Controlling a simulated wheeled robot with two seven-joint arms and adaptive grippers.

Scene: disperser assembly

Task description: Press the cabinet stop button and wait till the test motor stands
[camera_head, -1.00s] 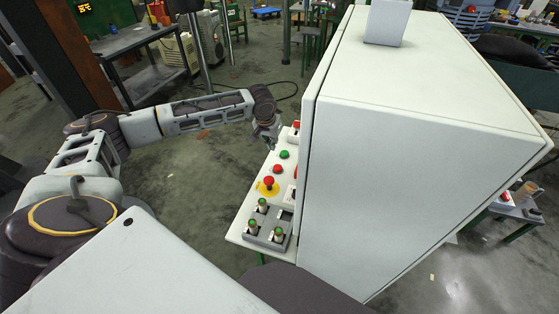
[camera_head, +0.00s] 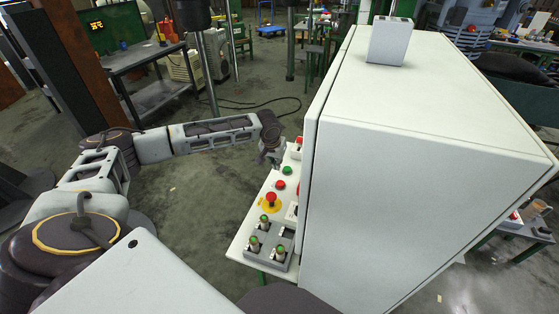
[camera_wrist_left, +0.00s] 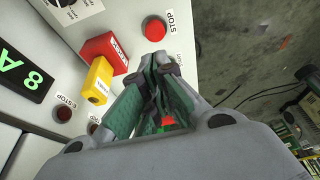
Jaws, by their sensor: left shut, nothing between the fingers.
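The cabinet (camera_head: 410,165) fills the right half of the head view, with a sloped control panel (camera_head: 246,240) at its left side. In the left wrist view a round red button labelled STOP (camera_wrist_left: 154,29) is uncovered. My left gripper (camera_wrist_left: 158,64) is shut and empty, its tips just below that button in the picture; contact with the panel cannot be told. Something red (camera_wrist_left: 168,120) is partly hidden behind the fingers. In the head view my left gripper (camera_head: 274,160) is over the panel's upper part, near a green button (camera_head: 287,170) and a red button (camera_head: 280,184). The test motor cannot be made out.
A red mushroom button (camera_head: 271,198) on yellow and several green-topped parts in a grey holder (camera_head: 282,262) are on the panel's lower part. A red and yellow lock block (camera_wrist_left: 101,68) and a green-digit display (camera_wrist_left: 24,76) are beside the gripper. Open floor is left of the panel.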

